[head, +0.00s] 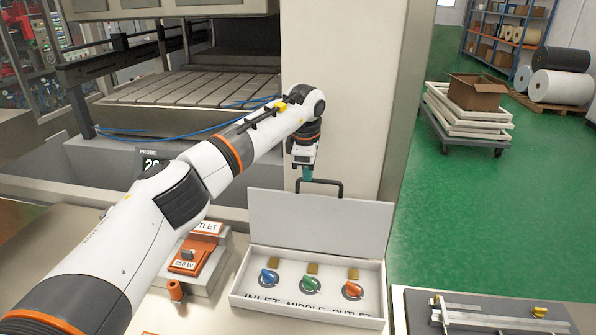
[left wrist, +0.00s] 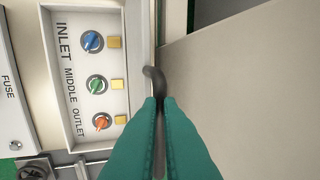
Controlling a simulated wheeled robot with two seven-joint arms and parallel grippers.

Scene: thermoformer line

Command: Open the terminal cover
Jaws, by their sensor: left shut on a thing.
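The terminal cover (head: 320,222) is a light grey lid standing raised at the back of a white box (head: 305,317). Its dark handle (head: 327,183) is at the top edge; it also shows in the left wrist view (left wrist: 157,78). My left gripper (head: 307,175) is shut on the handle, with its green fingers (left wrist: 160,108) closed around it. Inside the box are a blue knob (head: 270,276), a green knob (head: 310,284) and an orange knob (head: 352,289), above the labels INLET, MIDDLE and OUTLET. My right gripper is not in view.
A grey machine column (head: 335,90) stands right behind the cover. An orange block marked 250 W (head: 189,257) is left of the box. A dark tray (head: 490,312) with metal tools lies at the right.

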